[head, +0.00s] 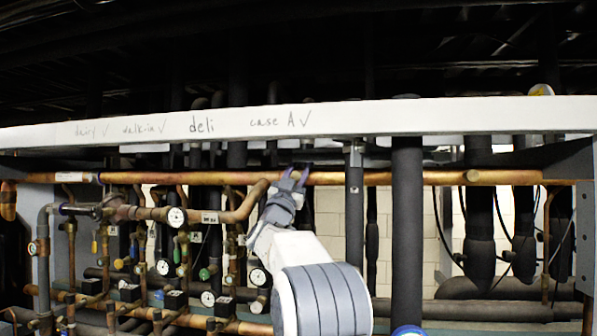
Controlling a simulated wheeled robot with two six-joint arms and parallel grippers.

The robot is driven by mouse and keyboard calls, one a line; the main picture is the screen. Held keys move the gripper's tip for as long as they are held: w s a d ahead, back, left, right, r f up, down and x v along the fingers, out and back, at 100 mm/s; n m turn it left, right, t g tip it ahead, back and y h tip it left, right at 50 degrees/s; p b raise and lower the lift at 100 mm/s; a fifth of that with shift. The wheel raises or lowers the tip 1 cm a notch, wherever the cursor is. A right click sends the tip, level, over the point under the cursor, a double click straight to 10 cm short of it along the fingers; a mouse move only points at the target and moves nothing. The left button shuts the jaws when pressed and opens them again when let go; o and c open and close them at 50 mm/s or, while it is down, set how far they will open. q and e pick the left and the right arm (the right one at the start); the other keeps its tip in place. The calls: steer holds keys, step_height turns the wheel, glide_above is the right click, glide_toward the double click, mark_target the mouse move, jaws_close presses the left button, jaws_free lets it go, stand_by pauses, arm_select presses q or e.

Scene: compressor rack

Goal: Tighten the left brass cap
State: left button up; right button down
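One brass cap (473,177) shows as a round end on the long copper pipe, right of centre. The left brass cap is not clearly visible; my gripper covers part of the same pipe further left.
A long white beam (400,118) with handwriting runs above the pipe (390,178). A dark vertical pipe (407,220) stands right of my arm. Gauges (177,217), valves and thin pipes crowd the left side. A pale block wall lies behind.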

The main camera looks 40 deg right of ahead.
steer(key=c, duration=0.5)
jaws_free()
steer(key=shift+s, duration=0.1)
steer(key=shift+c, duration=0.2)
steer(key=b+v, duration=0.8)
steer(key=v, duration=0.2)
steer(key=shift+f, duration=0.15)
steer(key=shift+a, duration=0.2)
